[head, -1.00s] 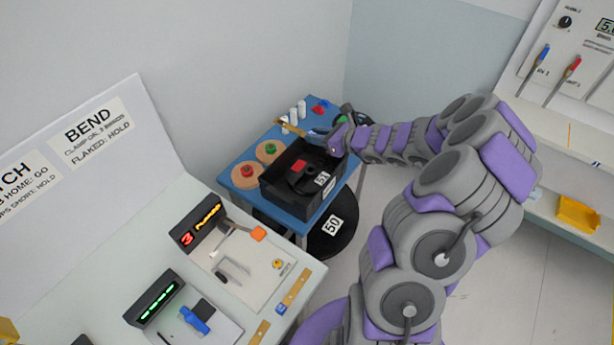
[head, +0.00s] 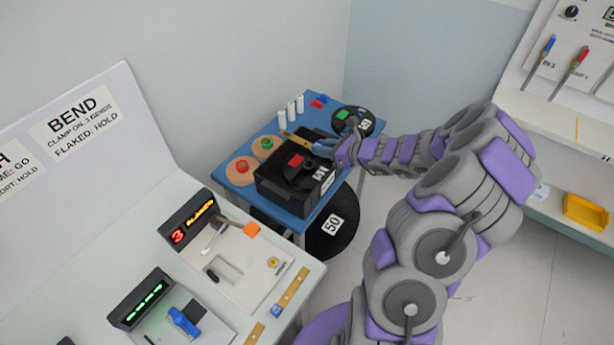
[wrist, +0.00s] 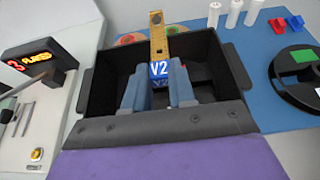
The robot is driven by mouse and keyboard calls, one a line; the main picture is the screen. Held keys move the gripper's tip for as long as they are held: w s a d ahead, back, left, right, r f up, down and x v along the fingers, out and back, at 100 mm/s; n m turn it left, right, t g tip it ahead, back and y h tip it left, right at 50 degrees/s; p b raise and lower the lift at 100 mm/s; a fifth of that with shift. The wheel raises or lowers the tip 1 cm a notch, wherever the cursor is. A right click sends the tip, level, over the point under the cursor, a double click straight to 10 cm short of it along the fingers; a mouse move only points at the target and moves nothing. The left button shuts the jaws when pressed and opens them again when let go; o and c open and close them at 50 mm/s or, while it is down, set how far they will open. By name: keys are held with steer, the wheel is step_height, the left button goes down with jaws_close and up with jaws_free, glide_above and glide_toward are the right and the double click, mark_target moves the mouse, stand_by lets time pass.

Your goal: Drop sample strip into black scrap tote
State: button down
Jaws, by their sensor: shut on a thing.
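The sample strip, a golden strip (wrist: 158,40) with a hole near its far end and a blue V2 label, is gripped in my gripper (wrist: 160,85). It also shows in the head view as a thin golden strip (head: 293,137). My gripper (head: 325,148) is shut on it, with the strip pointing away to the left. The black scrap tote (head: 277,197) stands on the blue table, and its wall shows in the wrist view (wrist: 98,85). My fingers and the strip are over the tote's opening in the wrist view. My fingers hide part of its inside.
A dark reel with a red hub (head: 297,160) shows in the tote. Orange discs (head: 243,170) lie left of it, white cylinders (head: 291,109) stand behind, and a black reel with a green hub (head: 343,115) lies at right. A workbench (head: 215,290) is in front.

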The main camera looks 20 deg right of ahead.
steer(key=c, duration=1.1)
jaws_free()
steer(key=shift+a, duration=0.35)
steer(key=shift+o, duration=1.2)
steer(key=shift+d, duration=0.15)
steer(key=shift+d, duration=0.1)
steer(key=p+v, duration=0.4)
steer(key=v, duration=1.3)
steer(key=shift+s, duration=0.15)
